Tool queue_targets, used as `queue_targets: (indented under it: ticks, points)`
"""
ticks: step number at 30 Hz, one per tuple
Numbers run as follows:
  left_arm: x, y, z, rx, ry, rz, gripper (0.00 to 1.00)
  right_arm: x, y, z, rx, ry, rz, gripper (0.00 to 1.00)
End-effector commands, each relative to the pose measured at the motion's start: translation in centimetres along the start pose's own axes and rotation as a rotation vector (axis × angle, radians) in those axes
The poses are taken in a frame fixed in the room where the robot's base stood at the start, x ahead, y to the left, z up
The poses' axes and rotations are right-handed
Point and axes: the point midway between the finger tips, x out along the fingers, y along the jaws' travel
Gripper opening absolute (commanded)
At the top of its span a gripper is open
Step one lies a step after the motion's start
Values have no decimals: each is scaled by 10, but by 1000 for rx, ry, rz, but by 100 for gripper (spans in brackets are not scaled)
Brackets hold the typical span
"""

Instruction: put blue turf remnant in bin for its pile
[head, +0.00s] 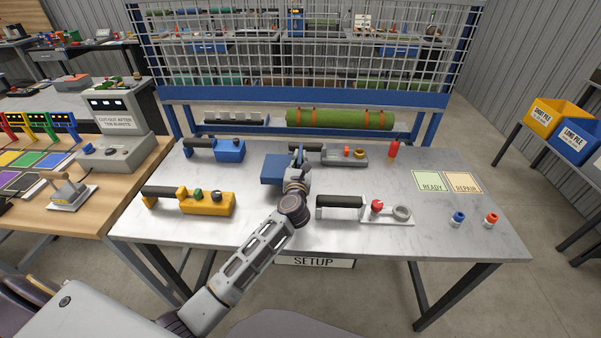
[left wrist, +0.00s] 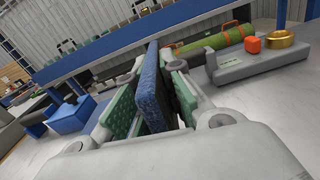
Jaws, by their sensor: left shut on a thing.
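The blue turf remnant (head: 273,170) shows as a flat blue piece at my left gripper (head: 297,160), over the middle of the grey workbench. In the left wrist view the remnant (left wrist: 152,88) stands on edge between the green-faced fingers of the left gripper (left wrist: 155,105), which is shut on it. Whether it touches the bench I cannot tell. Two bins stand on a rack at the right: a yellow one (head: 541,117) marked SHORT PILE and a blue one (head: 573,141) marked LONG PILE. My right gripper is not in view.
The workbench (head: 330,238) holds a blue tool (head: 228,150), a yellow tool (head: 205,203), grey tools (head: 340,207), a red bottle (head: 394,150) and READY and REPAIR cards (head: 431,182). A green turf roll (head: 340,118) lies behind, below a mesh. Floor shows between bench and bins.

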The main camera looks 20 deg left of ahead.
Motion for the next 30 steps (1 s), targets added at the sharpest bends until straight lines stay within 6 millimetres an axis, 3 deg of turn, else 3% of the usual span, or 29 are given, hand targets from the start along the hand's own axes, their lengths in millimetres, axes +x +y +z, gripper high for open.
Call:
queue_targets:
  ticks: [8, 14, 21, 30]
  points:
    - [0, -1, -6, 0, -2, 0, 0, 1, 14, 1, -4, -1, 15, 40]
    - [0, -1, -8, 0, -1, 0, 0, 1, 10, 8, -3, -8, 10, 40]
    - [0, -3, -30, 2, 0, -1, 0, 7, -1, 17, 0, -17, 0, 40]
    - [0, -4, -44, 0, -2, 0, 0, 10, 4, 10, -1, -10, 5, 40]
